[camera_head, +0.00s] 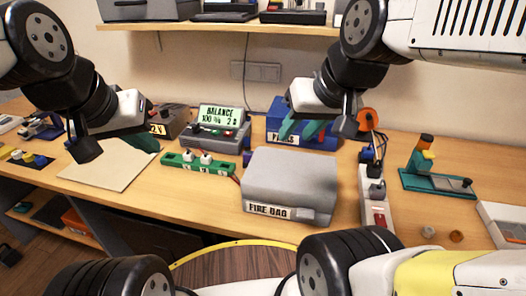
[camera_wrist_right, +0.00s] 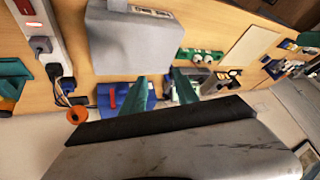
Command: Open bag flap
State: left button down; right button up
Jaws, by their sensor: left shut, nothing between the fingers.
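The grey fire bag (camera_head: 288,180) lies on the table at the middle right, with a "FIRE BAG" label on its front. Its top looks closed and lies flat. It also shows upside down in the right wrist view (camera_wrist_right: 135,42). My right gripper (camera_head: 297,134) is above and behind the bag, in front of the blue box. Its green fingers are apart and empty in the right wrist view (camera_wrist_right: 159,75). My left gripper (camera_head: 148,143) is shut and empty, above the pale mat, well left of the bag.
A balance charger (camera_head: 217,130) and a green board with plugs (camera_head: 200,164) stand left of the bag. A blue box (camera_head: 318,138) is behind it. A power strip (camera_head: 375,200) and a teal stand (camera_head: 435,183) are to its right. A pale mat (camera_head: 105,170) lies at left.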

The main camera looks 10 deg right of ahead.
aim_at(306, 182)
jog(key=k+l+z, duration=0.15)
jog(key=k+l, duration=0.55)
